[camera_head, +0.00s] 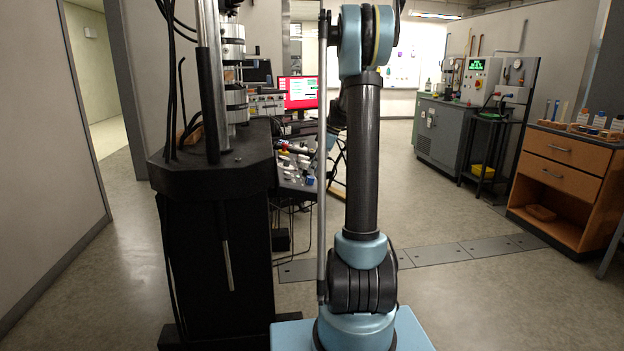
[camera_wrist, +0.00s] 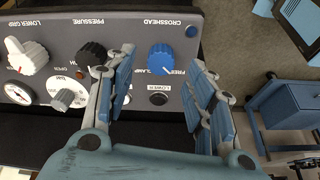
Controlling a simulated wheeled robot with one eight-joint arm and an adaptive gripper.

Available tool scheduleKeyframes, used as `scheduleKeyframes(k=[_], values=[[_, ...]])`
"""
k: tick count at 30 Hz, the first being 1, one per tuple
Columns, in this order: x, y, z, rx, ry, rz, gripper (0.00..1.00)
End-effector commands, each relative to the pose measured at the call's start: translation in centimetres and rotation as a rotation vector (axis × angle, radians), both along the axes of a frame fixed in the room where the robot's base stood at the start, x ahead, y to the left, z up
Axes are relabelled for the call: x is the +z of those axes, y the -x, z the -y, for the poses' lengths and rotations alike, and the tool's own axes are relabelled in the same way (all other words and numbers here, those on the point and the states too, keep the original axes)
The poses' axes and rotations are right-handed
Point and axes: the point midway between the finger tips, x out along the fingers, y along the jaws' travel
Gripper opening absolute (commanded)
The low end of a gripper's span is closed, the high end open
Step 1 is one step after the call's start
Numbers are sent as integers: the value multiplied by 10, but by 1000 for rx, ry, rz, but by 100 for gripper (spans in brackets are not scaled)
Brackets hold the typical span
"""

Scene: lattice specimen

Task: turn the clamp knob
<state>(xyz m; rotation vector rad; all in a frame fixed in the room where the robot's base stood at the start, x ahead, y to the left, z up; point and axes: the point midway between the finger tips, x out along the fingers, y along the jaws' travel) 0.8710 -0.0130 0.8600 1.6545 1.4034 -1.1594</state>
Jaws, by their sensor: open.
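The blue knob (camera_wrist: 161,60), with CLAMP lettering beside it and CROSSHEAD above, is on a grey panel (camera_wrist: 225,15) in the wrist view. My gripper (camera_wrist: 163,62) is open, one finger on each side of the blue knob in the picture. The left fingertip lies close to the black pressure knob. Neither finger visibly touches the blue knob; I cannot tell how deep the fingers reach around it. In the head view the sloped panel (camera_head: 296,182) shows small beside my arm, which hides much of that area, and my gripper is not clearly seen there.
Close left are a black knob (camera_wrist: 91,56), a white knob (camera_wrist: 27,57), a smaller grey knob (camera_wrist: 69,95) and a round gauge (camera_wrist: 18,92). A small dark button (camera_wrist: 158,98) sits below the blue knob. The black test frame (camera_head: 215,180) stands left of my arm.

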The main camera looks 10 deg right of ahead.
Motion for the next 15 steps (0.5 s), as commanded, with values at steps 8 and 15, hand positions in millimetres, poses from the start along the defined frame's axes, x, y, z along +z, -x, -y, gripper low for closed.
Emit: scheduleKeyframes(k=[8,15], values=[[-32,-1,-13,1,0,0,50],[-39,-1,-17,0,0,-1,50]])
